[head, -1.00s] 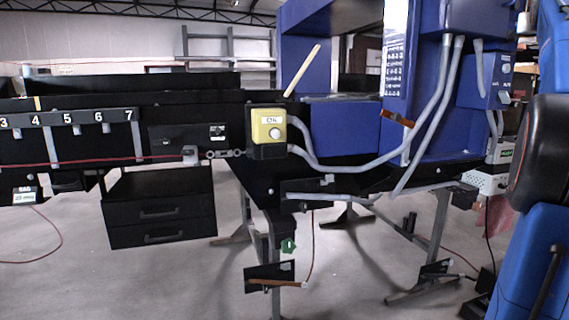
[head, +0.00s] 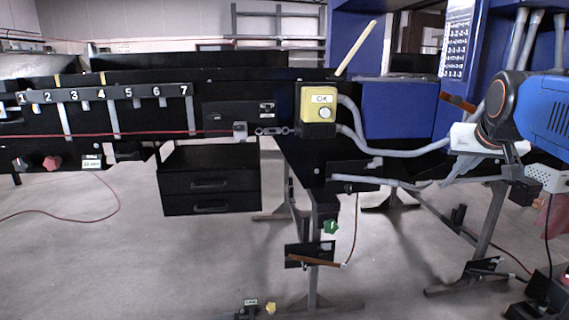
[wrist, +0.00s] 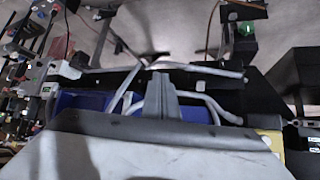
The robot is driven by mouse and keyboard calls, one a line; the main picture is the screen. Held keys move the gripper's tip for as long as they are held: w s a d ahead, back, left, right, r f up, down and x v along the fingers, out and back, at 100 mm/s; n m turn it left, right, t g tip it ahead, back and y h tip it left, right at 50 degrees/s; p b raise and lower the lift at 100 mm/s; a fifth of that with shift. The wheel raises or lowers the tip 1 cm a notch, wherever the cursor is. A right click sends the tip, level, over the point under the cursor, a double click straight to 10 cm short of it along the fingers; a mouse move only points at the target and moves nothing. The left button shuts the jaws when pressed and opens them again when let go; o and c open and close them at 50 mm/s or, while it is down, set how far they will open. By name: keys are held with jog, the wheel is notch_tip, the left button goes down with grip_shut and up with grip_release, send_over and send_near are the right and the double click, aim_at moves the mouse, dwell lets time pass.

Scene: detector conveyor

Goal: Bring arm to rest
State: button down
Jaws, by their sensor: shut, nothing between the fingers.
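My arm shows at the right edge of the head view, with a blue link (head: 552,105) and a dark joint in front of the blue machine. In the wrist view my gripper (wrist: 163,90) shows as grey fingers close together at the centre, with nothing held. The wrist picture is upside down. The fingers appear in front of the grey conduits and the dark frame; whether they touch anything cannot be told, but no contact shows.
A black conveyor with numbered slots (head: 120,98) runs along the left. A yellow OK button box (head: 318,105) sits at its end. The blue machine (head: 400,108) has grey conduits (head: 400,148) in front.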

jog(key=s+a+f+n+g+y, duration=0.1)
jog(key=s+a+f+n+g, duration=0.1)
jog(key=s+a+f, duration=0.5)
jog(key=s+a+f+n+g+y, duration=0.2)
jog(key=s+a+f, duration=0.6)
jog(key=s+f, duration=0.5)
notch_tip(320, 180, down, 5)
jog(key=shift+f, duration=0.2)
jog(key=shift+d, duration=0.1)
